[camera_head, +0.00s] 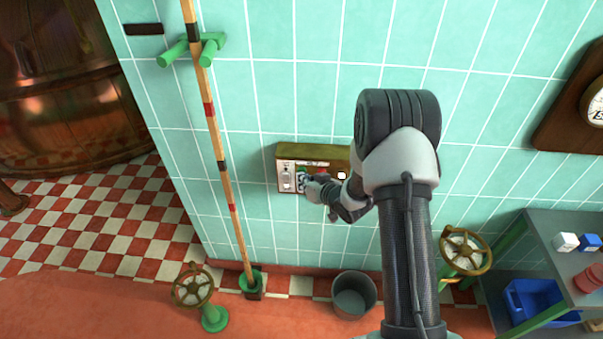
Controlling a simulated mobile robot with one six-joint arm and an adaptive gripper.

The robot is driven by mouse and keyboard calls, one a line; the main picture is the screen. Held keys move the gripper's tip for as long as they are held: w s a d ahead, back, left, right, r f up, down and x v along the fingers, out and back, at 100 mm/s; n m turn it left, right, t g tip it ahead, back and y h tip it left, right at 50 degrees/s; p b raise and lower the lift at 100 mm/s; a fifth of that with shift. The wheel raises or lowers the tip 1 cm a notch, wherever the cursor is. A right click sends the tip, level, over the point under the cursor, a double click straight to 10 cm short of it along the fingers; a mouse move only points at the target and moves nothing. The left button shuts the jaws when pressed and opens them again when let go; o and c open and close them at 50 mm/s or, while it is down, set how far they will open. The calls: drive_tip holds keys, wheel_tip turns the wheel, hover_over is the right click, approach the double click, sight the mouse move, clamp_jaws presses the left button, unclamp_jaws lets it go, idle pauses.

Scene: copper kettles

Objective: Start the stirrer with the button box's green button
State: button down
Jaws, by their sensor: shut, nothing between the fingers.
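The button box (287,180) is mounted on the turquoise tiled wall, with a brownish top and a pale front panel. A small green button (302,170) shows on its panel, close beside my gripper. A red part and a white round part show further right on the panel. My gripper (308,184) is shut and empty, with its tips at the front of the box, just below the green button. I cannot tell whether the tips touch the panel or the button. My gripper and wrist hide the lower middle and right of the box.
A striped wooden pole (219,140) stands left of the box in green holders. Green-based handwheels (193,289) (465,250) stand low on both sides. A grey bucket (354,296) is on the floor below. A shelf table (560,222) stands right, a copper kettle (70,110) far left.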

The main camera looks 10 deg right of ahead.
idle(0.4)
drive_tip(key=shift+s+a, duration=0.25)
drive_tip(key=shift+s, duration=0.55)
drive_tip(key=s, duration=0.1)
drive_tip(key=s+a, duration=0.1)
drive_tip(key=s, duration=0.1)
drive_tip(key=s+b, duration=0.1)
drive_tip(key=shift+s+a, duration=0.25)
drive_tip(key=shift+s, duration=0.15)
drive_tip(key=shift+r, duration=0.1)
idle(0.4)
